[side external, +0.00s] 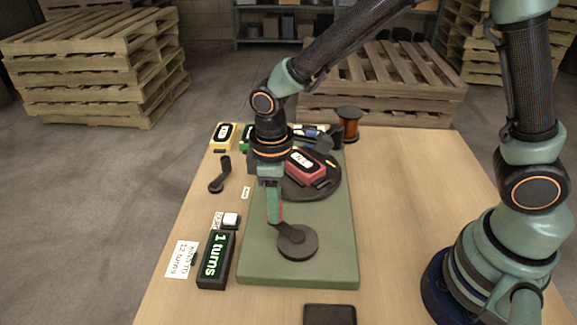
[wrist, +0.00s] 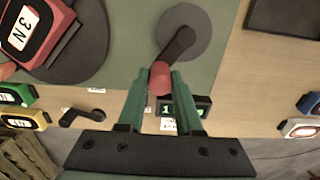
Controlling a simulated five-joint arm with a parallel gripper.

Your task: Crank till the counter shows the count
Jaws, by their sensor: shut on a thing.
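My gripper (side external: 274,214) points down and is shut on the red knob (wrist: 161,78) of the crank. The crank's dark arm (wrist: 178,46) runs from the knob to a dark round hub (side external: 298,243) on the green base, and the hub also shows in the wrist view (wrist: 200,28). The counter (side external: 212,262) is a dark box with green glowing text that reads "1 turns"; in the wrist view it is partly hidden behind my fingers. A white card (side external: 181,260) beside it reads "WIND TO 12 turns".
A red box (side external: 306,165) sits on a dark round platter on the green base (side external: 338,240). A white button (side external: 231,220) stands behind the counter. A loose dark handle (side external: 219,178), a yellow box (side external: 222,135) and an orange spool (side external: 348,122) stand farther back.

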